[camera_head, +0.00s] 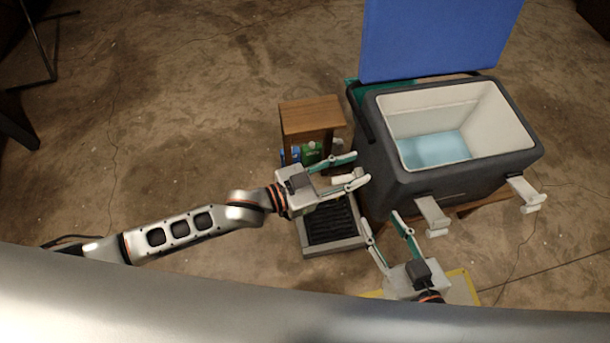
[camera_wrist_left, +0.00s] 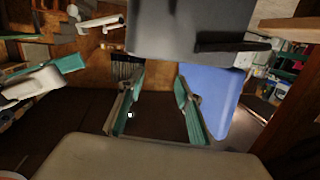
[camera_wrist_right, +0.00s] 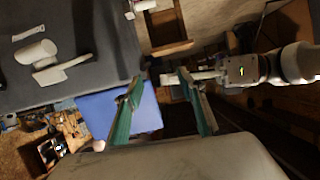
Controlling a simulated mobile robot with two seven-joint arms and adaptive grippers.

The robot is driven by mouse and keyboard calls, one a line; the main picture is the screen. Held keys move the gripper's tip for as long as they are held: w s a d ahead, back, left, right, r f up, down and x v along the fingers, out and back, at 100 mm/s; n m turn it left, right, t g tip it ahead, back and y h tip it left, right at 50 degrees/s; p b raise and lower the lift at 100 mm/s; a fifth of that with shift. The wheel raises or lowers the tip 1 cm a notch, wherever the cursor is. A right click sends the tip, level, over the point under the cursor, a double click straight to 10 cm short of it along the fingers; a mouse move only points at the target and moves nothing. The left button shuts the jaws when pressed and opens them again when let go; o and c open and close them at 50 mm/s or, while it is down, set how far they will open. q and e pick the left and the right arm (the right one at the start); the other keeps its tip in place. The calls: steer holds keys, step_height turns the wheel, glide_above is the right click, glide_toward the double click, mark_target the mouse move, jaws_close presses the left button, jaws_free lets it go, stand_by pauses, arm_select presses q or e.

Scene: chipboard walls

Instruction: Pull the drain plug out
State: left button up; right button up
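The grey cooler (camera_head: 440,180) has its blue lid (camera_head: 435,35) up; pale blue water or ice (camera_head: 435,148) shows inside. A small white piece (camera_head: 343,179) shows low at the cooler's left side, between my left fingers in the head view; it may be the drain plug, but I cannot tell surely. My left gripper (camera_head: 361,167) is open beside that side of the cooler; no held thing shows between its fingers in the left wrist view (camera_wrist_left: 160,100). My right gripper (camera_head: 387,225) is open and empty near the cooler's front left corner, also in the right wrist view (camera_wrist_right: 168,105).
White latches (camera_head: 433,215) stick out from the cooler's front. A tray with a black grate (camera_head: 330,222) lies on the floor below my left gripper. A wooden stool (camera_head: 310,115) stands behind it, beside a green container (camera_head: 311,152) and a blue one. The left floor is mostly clear.

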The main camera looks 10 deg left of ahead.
arm_select(q)
steer(key=w+a+f+m+g+b, duration=0.1)
steer(key=a+f+g+b, duration=0.15)
steer(key=f, duration=0.45)
steer(key=w+a+f+m+g+b, duration=0.1)
steer(key=f+b, duration=0.2)
steer(key=f, duration=0.4)
steer(key=y+b, duration=0.1)
steer(key=b, duration=0.3)
glide_toward(332, 180)
steer(key=shift+g, duration=0.35)
steer(key=shift+f+b+x, duration=0.15)
steer(key=shift+b+x, duration=0.45)
steer(key=shift+x, duration=1.3)
steer(key=shift+f+b+x, duration=0.1)
steer(key=shift+b+x, duration=0.45)
steer(key=shift+x, duration=1.35)
steer(key=shift+w+x, duration=0.15)
steer(key=shift+x, duration=0.5)
steer(key=shift+w+x, duration=0.15)
steer(key=shift+x, duration=0.5)
arm_select(e)
steer(key=s+a+f+m+y, duration=0.1)
steer(key=s+a+f+m, duration=0.1)
steer(key=a+f+m, duration=0.3)
steer(key=shift+s, duration=0.15)
steer(key=shift+a, duration=0.15)
